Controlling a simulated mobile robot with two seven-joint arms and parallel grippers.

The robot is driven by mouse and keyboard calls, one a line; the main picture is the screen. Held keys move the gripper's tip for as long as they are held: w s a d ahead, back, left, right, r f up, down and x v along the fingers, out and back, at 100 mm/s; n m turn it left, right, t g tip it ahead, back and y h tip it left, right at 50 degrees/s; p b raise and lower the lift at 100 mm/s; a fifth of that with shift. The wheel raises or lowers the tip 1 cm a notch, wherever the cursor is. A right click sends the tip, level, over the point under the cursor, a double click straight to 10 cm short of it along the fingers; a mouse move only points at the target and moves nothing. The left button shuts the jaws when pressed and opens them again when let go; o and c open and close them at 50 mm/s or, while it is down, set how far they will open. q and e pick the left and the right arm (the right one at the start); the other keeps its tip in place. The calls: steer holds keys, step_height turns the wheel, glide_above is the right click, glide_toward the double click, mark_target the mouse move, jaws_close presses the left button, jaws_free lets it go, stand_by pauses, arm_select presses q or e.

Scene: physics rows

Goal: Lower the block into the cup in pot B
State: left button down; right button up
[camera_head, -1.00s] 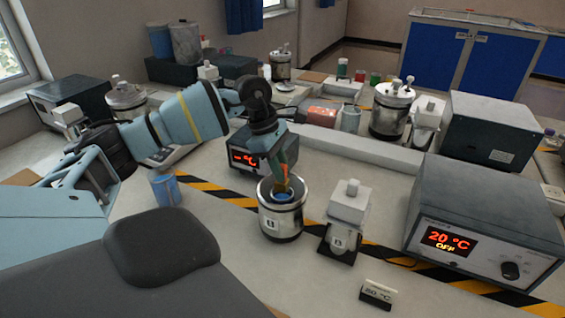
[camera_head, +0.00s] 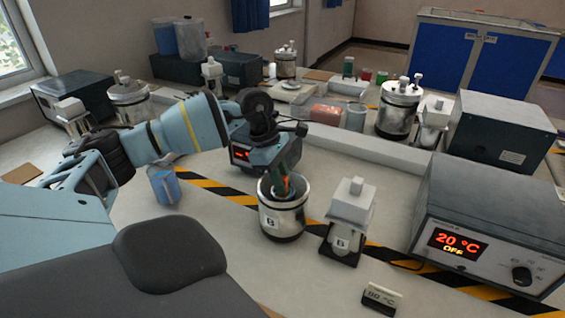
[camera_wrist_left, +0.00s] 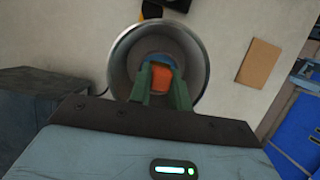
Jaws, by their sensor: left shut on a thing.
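Pot B (camera_head: 283,222) is a steel pot with a "B" label, standing open on the bench. My left gripper (camera_head: 284,187) reaches down into its mouth, shut on an orange block; its green fingers also show in the left wrist view (camera_wrist_left: 162,82). The block (camera_wrist_left: 161,76) sits between the fingertips, inside the pot's rim (camera_wrist_left: 116,62) as seen from above. A bit of blue, the cup (camera_wrist_left: 158,58), shows just beyond the block. The fingers hide most of the cup, and I cannot tell whether the block touches its bottom. My right gripper is not in view.
A white unit marked B (camera_head: 350,210) stands right beside the pot. A control box (camera_head: 490,235) reading 20 °C OFF is farther right. An 80 °C sign (camera_head: 382,298) is in front. Striped tape crosses the bench.

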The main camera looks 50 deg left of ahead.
mark_target(285, 178)
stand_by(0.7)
arm_select(q)
steer(key=c, duration=1.6)
jaws_free()
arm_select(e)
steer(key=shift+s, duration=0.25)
arm_select(q)
steer(key=shift+r, duration=0.1)
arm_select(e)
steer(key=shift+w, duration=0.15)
arm_select(q)
steer(key=shift+r+p, duration=0.4)
steer(key=shift+r, duration=0.5)
steer(key=shift+r+p, duration=0.3)
steer(key=shift+r, duration=0.7)
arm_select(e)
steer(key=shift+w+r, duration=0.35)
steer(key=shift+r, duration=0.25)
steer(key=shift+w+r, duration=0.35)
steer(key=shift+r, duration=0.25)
